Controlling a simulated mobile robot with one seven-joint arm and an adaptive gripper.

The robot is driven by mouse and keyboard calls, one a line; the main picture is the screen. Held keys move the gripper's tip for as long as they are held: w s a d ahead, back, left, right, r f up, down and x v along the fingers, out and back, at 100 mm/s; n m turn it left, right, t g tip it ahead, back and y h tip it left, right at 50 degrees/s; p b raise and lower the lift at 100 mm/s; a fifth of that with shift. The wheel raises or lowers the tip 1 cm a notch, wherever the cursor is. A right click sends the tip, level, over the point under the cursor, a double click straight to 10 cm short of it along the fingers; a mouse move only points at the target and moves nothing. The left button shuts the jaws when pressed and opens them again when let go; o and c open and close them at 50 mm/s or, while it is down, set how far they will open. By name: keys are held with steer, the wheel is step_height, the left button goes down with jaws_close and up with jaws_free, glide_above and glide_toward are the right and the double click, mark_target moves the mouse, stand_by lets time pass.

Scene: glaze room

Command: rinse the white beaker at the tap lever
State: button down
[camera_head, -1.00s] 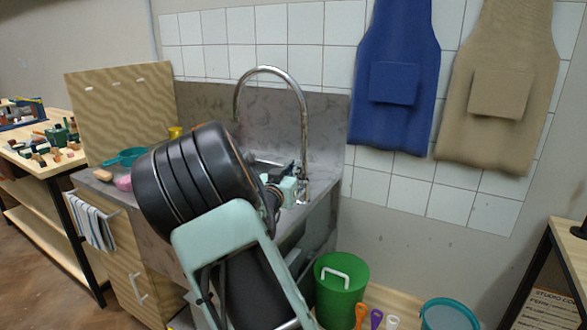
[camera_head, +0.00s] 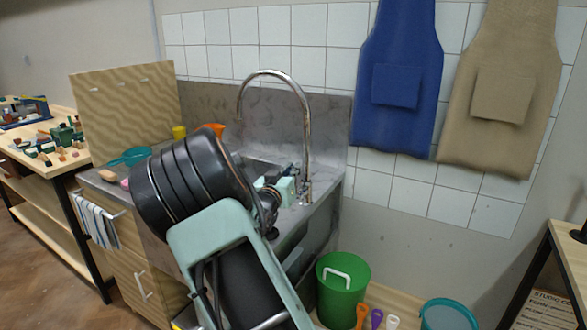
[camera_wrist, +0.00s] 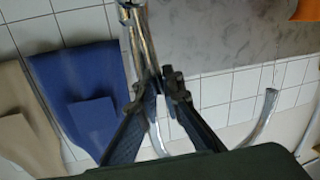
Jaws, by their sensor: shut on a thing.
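The chrome tap (camera_head: 306,120) rises in a tall arch at the sink. In the wrist view the tap (camera_wrist: 141,40) runs past my fingertips, and the picture is upside down. My gripper (camera_wrist: 162,76) is shut at the tap's lower column, on what looks like the tap lever, mostly hidden between the fingers. In the head view my gripper (camera_head: 293,188) is beside the foot of the tap, partly hidden by my arm. I cannot make out the white beaker in either view; my arm covers much of the sink.
The grey sink counter (camera_head: 330,185) holds a teal pan (camera_head: 133,157), a yellow cup (camera_head: 179,132) and an orange item (camera_head: 216,129). A blue apron (camera_head: 398,85) and a beige apron (camera_head: 503,90) hang right. A green bucket (camera_head: 342,290) stands below.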

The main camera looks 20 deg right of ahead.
steer(key=c, duration=2.1)
jaws_free()
steer(key=shift+s+a, duration=0.1)
steer(key=v, duration=1.1)
steer(key=shift+s+a, duration=0.25)
steer(key=shift+s, duration=0.05)
